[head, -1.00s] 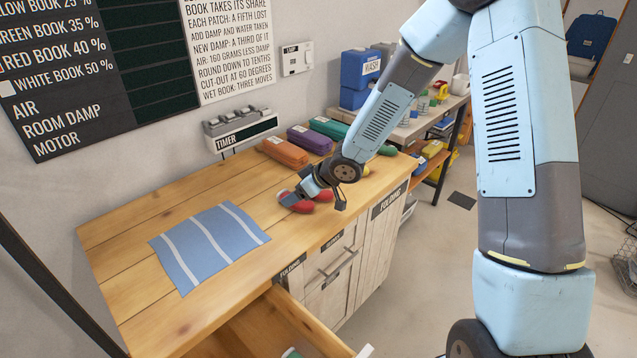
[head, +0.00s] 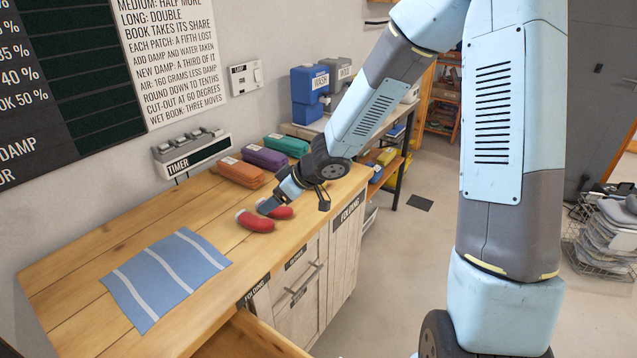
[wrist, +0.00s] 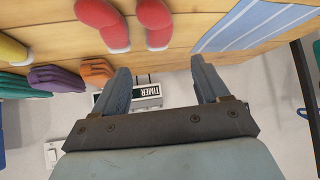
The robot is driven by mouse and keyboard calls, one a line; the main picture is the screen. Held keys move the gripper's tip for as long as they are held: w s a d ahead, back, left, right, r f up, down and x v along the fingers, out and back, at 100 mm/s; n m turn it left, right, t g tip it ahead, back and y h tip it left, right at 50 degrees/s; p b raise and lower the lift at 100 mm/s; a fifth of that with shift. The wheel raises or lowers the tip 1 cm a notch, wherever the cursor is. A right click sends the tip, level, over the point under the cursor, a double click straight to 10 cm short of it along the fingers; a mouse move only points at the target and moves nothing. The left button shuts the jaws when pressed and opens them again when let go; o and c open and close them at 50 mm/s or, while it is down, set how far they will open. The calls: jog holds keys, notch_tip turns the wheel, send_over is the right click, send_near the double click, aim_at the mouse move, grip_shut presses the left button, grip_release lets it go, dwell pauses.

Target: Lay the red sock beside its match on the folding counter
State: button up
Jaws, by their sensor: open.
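Two red socks with pale ends lie side by side on the wooden folding counter (head: 180,222): a nearer one (head: 257,222) and a farther one (head: 284,212), partly hidden by my gripper. The wrist view shows both whole-coloured red shapes, one at left (wrist: 102,24) and one nearer the middle (wrist: 154,22). My gripper (head: 282,199) is low over the counter beside the socks. In the wrist view its fingers (wrist: 160,68) are wide apart with nothing held between them; both socks lie beyond the fingertips.
A blue cloth with white stripes (head: 150,282) lies at the counter's left. Orange (head: 241,174), purple (head: 265,157) and green (head: 287,146) bundles line the back, near the timer (head: 192,152). An open drawer (head: 245,338) sticks out at the front. Bare wood lies between cloth and socks.

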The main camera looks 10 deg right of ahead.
jog(key=s+d+r+m+t+h, duration=0.1)
jog(key=d+r+m+t+h, duration=0.15)
jog(key=d+r+h, duration=0.45)
jog(key=s+d+r+m+t+h, duration=0.15)
jog(key=d+r+m, duration=0.25)
jog(key=d+r, duration=0.65)
jog(key=s+d+r+m, duration=0.2)
jog(key=s+d, duration=0.1)
jog(key=s, duration=0.4)
jog(key=s+d+r+m+g, duration=0.1)
jog(key=s+d+r+m, duration=0.1)
jog(key=s, duration=0.6)
jog(key=s+d+r+m+g, duration=0.1)
jog(key=s+d+r+m, duration=0.1)
jog(key=s, duration=0.5)
jog(key=shift+s+d, duration=0.2)
jog(key=shift+d, duration=0.7)
jog(key=shift+a, duration=0.15)
